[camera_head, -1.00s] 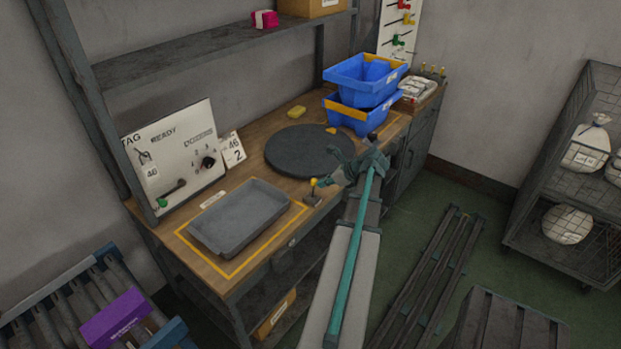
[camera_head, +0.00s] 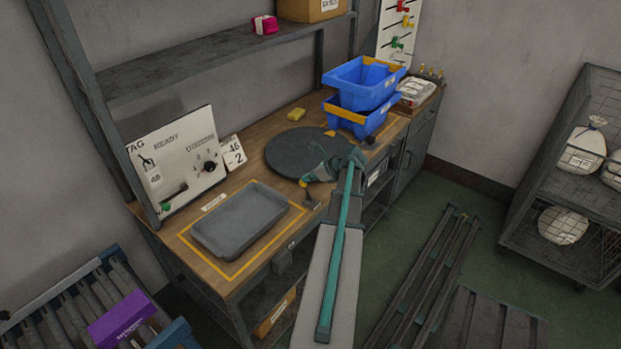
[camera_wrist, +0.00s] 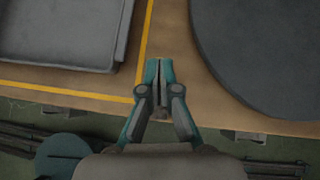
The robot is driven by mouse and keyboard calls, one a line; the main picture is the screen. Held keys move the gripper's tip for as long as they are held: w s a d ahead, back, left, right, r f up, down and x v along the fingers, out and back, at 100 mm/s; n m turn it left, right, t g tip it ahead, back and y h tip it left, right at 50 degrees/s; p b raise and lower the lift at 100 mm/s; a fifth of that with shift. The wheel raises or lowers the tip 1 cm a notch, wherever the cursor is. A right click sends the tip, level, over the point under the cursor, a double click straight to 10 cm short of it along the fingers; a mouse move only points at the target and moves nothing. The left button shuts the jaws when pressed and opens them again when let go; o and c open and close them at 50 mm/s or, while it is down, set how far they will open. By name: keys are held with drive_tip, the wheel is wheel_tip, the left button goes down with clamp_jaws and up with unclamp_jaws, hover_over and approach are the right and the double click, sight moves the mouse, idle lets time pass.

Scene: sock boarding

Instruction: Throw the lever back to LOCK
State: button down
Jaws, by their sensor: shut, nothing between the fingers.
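The lever is not visible in that view. No LOCK marking can be read.
The grey tray (camera_head: 240,222) lies inside a yellow outline. The dark disc (camera_head: 308,150) lies behind my gripper, and blue bins (camera_head: 362,83) stand at the back right. A white panel (camera_head: 177,158) with a dial and green-ended handle stands at the left.

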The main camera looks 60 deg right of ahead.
drive_tip(key=shift+r, duration=0.1)
idle(0.5)
drive_tip(key=s+d+r, duration=0.1)
drive_tip(key=s+r, duration=0.4)
drive_tip(key=r, duration=0.6)
drive_tip(key=shift+s+r+b, duration=0.15)
drive_tip(key=shift+r+b, duration=0.25)
drive_tip(key=shift+b, duration=0.05)
